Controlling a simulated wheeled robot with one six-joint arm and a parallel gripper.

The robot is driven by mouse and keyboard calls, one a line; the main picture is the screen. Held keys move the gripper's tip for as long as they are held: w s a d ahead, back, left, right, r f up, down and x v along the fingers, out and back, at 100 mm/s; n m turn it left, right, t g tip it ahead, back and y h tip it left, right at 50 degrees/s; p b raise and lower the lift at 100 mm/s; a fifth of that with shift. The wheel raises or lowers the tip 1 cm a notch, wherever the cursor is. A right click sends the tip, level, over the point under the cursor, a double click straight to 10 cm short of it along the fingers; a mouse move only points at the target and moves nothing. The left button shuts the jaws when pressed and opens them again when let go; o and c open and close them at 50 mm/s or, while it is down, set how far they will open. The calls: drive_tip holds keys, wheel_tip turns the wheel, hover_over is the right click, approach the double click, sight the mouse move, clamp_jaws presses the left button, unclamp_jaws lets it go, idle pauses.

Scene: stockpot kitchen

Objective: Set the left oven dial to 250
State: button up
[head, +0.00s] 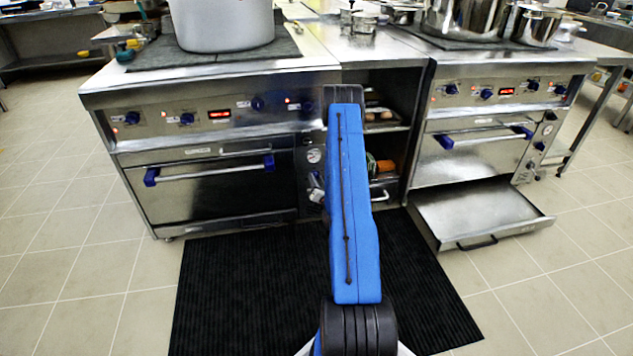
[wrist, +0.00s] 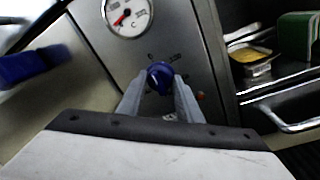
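The oven dial (wrist: 159,75) is a round dark blue knob on the steel panel of the left oven, with small marks around it too blurred to read. A lighter mark shows on its face. My gripper (wrist: 161,80) has one finger on each side of the knob in the wrist view, with the tips very close to it. I cannot tell whether they press on it. A round white gauge (wrist: 129,16) with a red needle sits above the dial; it also shows in the head view (head: 314,155). My arm hides the dial in the head view.
The left oven door has a bar handle with blue ends (head: 210,173). Open shelves (head: 385,128) lie right of the dial panel. The right oven has a pulled-out drawer (head: 480,212) near the floor. A black mat (head: 230,290) covers the floor before the left oven.

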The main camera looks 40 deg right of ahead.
drive_tip(key=c, duration=0.4)
drive_tip(key=n+g, duration=0.1)
drive_tip(key=n, duration=1)
drive_tip(key=n+h, duration=0.1)
drive_tip(key=n, duration=1)
drive_tip(key=shift+a+n+g, duration=0.2)
drive_tip(key=shift+n+g, duration=0.1)
drive_tip(key=shift+g, duration=0.1)
idle(2.2)
idle(0.5)
